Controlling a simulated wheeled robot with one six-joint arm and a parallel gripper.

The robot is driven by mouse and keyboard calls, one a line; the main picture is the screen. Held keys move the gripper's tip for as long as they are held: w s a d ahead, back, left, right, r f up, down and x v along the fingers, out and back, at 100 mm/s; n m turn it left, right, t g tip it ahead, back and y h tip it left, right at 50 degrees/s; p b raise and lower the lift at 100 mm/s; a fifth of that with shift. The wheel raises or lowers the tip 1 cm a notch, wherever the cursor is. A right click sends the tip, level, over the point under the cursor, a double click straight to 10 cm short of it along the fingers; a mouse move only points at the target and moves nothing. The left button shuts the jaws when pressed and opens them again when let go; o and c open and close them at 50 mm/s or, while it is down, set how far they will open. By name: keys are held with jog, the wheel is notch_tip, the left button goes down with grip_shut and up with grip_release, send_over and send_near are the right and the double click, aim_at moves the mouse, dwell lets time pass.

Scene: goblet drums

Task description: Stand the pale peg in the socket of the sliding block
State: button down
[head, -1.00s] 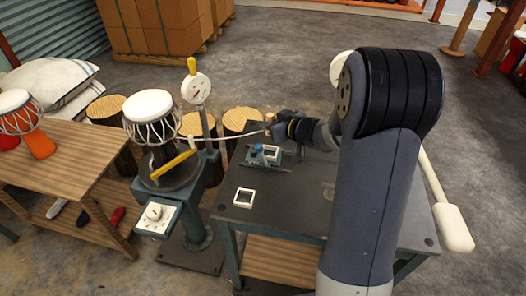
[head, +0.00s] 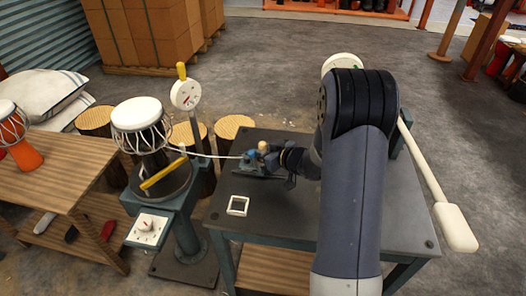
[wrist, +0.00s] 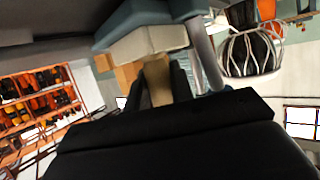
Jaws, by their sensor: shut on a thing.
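The pale peg (head: 262,147) is a tan post between the fingers of my gripper (head: 264,158). In the wrist view the peg (wrist: 157,82) shows between the two dark fingers, and my gripper is shut on it. The sliding block (head: 248,161) is blue-grey and sits on a dark rail on the table, right beside my gripper. In the wrist view a blue-grey block with a pale face (wrist: 148,43) lies just past the peg's end. The socket is hidden, and I cannot tell whether the peg touches the block.
A goblet drum (head: 141,122) stands on a turntable at left. A white square frame (head: 238,206) lies on the dark table (head: 285,212). The table's front left is otherwise clear.

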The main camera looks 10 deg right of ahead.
jog(key=shift+f, duration=0.2)
jog(key=c, duration=1.2)
grip_release()
jog(key=shift+c, duration=0.2)
jog(key=shift+s+d+r, duration=0.15)
jog(key=shift+r, duration=0.2)
jog(key=v, duration=1.1)
jog(key=shift+s+p, duration=0.25)
jog(key=shift+p, duration=0.2)
jog(key=shift+r, duration=0.1)
